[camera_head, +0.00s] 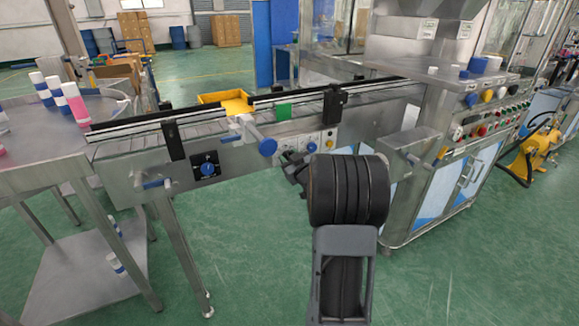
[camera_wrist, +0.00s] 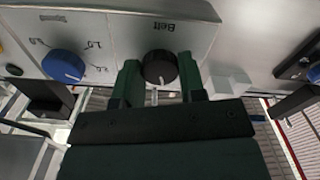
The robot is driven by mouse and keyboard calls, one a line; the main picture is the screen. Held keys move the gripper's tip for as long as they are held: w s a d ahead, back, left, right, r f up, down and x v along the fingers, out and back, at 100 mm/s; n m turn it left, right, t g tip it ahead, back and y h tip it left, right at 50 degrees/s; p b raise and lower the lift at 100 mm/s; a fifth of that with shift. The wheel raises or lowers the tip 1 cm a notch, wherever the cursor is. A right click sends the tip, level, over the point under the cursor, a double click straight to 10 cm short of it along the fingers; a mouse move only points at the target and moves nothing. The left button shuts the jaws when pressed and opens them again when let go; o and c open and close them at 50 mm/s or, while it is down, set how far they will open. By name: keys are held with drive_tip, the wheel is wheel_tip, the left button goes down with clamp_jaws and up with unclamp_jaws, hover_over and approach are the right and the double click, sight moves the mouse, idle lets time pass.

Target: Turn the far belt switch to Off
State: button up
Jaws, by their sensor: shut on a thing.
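The belt switch is a black round knob (camera_wrist: 159,68) under an upside-down "Belt" label in the wrist view. My gripper (camera_wrist: 160,76) has its two dark green fingers on either side of the knob and is shut on it. A pale mark shows on the knob's lower face; I cannot tell which setting it points to. In the head view my gripper (camera_head: 293,172) is at the conveyor's side panel (camera_head: 300,143), where the held knob cannot be made out clearly.
A blue "Speed" knob (camera_wrist: 64,66) sits left of the belt switch in the wrist view. A separate dark switch box with a blue knob (camera_head: 207,168) is further left on the conveyor. A steel machine cabinet (camera_head: 440,190) stands close on the right.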

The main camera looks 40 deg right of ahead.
drive_tip(key=shift+f+n+b, duration=0.1)
drive_tip(key=shift+n+b, duration=3.1)
drive_tip(key=shift+b, duration=0.05)
drive_tip(key=o, duration=0.9)
drive_tip(key=shift+s, duration=0.1)
drive_tip(key=s, duration=0.4)
drive_tip(key=s+a+p, duration=0.1)
drive_tip(key=s, duration=0.4)
drive_tip(key=s+a+p, duration=0.1)
drive_tip(key=s, duration=0.3)
drive_tip(key=shift+s, duration=0.25)
